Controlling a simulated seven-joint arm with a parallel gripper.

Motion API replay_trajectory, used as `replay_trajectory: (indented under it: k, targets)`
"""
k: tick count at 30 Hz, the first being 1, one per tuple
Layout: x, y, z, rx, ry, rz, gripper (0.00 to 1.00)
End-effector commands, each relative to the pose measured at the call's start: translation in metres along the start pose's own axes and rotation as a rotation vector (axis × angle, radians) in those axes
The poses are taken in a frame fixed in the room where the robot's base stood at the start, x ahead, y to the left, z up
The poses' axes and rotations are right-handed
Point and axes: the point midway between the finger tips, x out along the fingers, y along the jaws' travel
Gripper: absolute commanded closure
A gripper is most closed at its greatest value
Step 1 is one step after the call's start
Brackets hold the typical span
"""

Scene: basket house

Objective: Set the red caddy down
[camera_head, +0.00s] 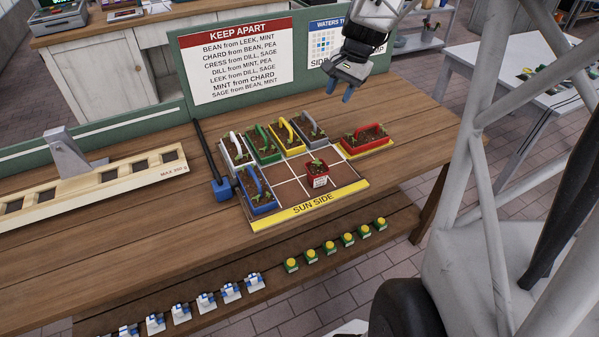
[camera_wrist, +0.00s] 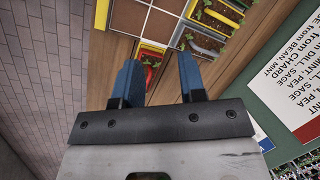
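The red caddy (camera_head: 366,140) with an arched red handle sits upright on a yellow-edged spot at the far right of the planting grid, holding soil and small plants. My gripper (camera_head: 352,90) is above and behind it, apart from it and empty. In the wrist view my gripper (camera_wrist: 157,72) shows two blue fingers spread wide. Part of the red caddy (camera_wrist: 151,75) shows beyond the gap between them; the rest is hidden by the fingers and gripper body.
White, green, yellow and grey caddies line the grid's back (camera_head: 265,147); a blue caddy (camera_head: 257,190) stands at its left front. A small red labelled pot (camera_head: 319,181) stands mid-grid. A sign board (camera_head: 237,60) rises behind. Bare bench lies right of the grid.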

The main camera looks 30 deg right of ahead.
Motion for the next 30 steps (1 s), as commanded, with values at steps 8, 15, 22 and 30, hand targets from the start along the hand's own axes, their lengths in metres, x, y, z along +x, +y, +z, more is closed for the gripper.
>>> replay_trajectory:
  k: [8,15,22,30]
  targets:
    - [-0.013,-0.01,0.1,-0.24,0.057,0.044,0.62]
    - [-0.017,-0.002,0.177,-0.443,0.103,0.081,0.62]
    - [-0.015,0.018,0.243,-0.638,0.151,0.111,0.62]
    - [-0.008,0.05,0.307,-0.856,0.207,0.142,0.62]
